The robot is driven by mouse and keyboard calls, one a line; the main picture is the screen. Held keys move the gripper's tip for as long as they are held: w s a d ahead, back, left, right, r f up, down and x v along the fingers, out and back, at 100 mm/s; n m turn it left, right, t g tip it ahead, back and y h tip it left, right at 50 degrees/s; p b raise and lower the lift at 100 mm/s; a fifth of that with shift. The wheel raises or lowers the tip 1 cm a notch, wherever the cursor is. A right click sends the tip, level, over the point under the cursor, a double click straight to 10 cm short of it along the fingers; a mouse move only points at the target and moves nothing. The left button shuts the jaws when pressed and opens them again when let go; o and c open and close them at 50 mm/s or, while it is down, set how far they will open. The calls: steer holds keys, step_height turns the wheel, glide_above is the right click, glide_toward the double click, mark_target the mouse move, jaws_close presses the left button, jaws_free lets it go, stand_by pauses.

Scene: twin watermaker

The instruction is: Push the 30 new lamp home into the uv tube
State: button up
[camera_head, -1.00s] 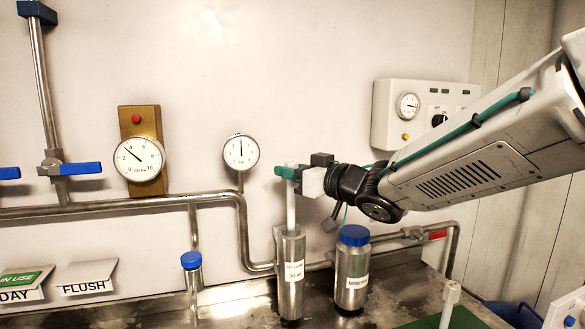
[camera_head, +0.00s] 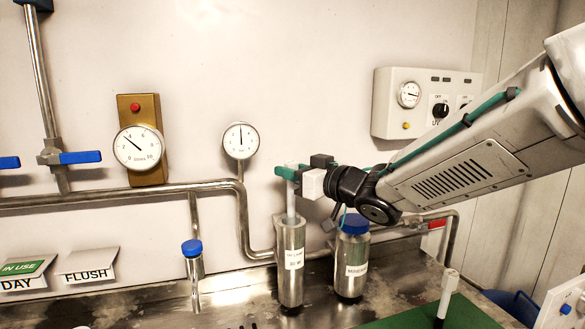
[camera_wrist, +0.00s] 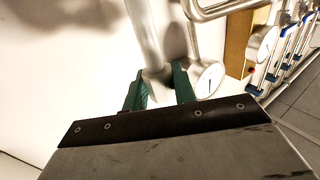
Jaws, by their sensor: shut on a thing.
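The new lamp (camera_head: 291,203) is a slim white rod standing upright, its lower part inside the steel uv tube (camera_head: 290,262), which has a white label. A short length of lamp shows above the tube's rim. My gripper (camera_head: 289,172) comes in from the right and is shut on the lamp near its top, above the rim. In the wrist view, the green fingers (camera_wrist: 159,88) are on either side of the lamp's end. The part of the lamp inside the tube is hidden.
A steel canister with a blue cap (camera_head: 354,254) stands close right of the tube. A round gauge (camera_head: 240,141) and steel pipes are behind.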

mark_target(294, 208)
steer(key=shift+f, duration=4.25)
steer(key=o, duration=0.9)
steer(key=v, duration=0.7)
steer(key=shift+s+d, duration=0.25)
steer(key=shift+d, duration=0.05)
steer(key=shift+r, duration=0.1)
